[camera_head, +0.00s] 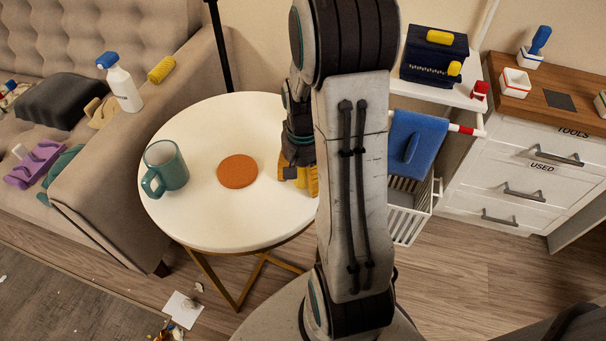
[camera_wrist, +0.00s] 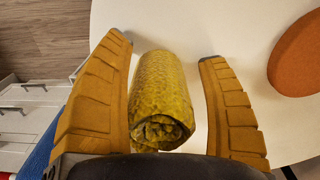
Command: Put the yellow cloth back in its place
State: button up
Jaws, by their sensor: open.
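A rolled yellow cloth (camera_wrist: 163,95) lies on the white table (camera_wrist: 215,22), between the two yellow fingers of my gripper (camera_wrist: 166,50) in the wrist view. The fingers stand apart, with a gap on each side of the roll. In the head view my gripper (camera_head: 300,176) is over the right part of the round white table (camera_head: 215,225). My arm hides much of it, and I cannot make out the cloth there. Another yellow roll (camera_head: 161,69) lies on the sofa arm.
A teal mug (camera_head: 166,168) and an orange disc (camera_head: 238,171) are on the table. A blue cloth (camera_head: 416,140) hangs on a rail at the right, above a white basket (camera_head: 408,215). A dark blue box (camera_head: 434,58) with yellow items stands on the shelf. Litter lies on the floor.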

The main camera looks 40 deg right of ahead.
notch_tip(320, 180, up, 11)
jog(key=p, duration=0.3)
jog(key=shift+r, duration=0.1)
jog(key=shift+s+a+r, duration=0.1)
jog(key=shift+a+r, duration=0.1)
jog(key=shift+r, duration=0.35)
jog(key=s+a+r+n+t, duration=0.1)
jog(key=s+a+r+n, duration=0.1)
jog(key=s+a+n, duration=0.2)
jog(key=s+a+r+n+t, duration=0.1)
jog(key=s+a+n, duration=0.3)
jog(key=a, duration=0.5)
jog(key=s+r, duration=0.1)
jog(key=s, duration=0.1)
jog(key=shift+s+r, duration=0.3)
jog(key=shift+s, duration=0.05)
jog(key=shift+d, duration=0.1)
notch_tip(320, 180, up, 15)
jog(key=t+p, duration=0.1)
jog(key=p, duration=1.3)
jog(key=shift+s, duration=0.1)
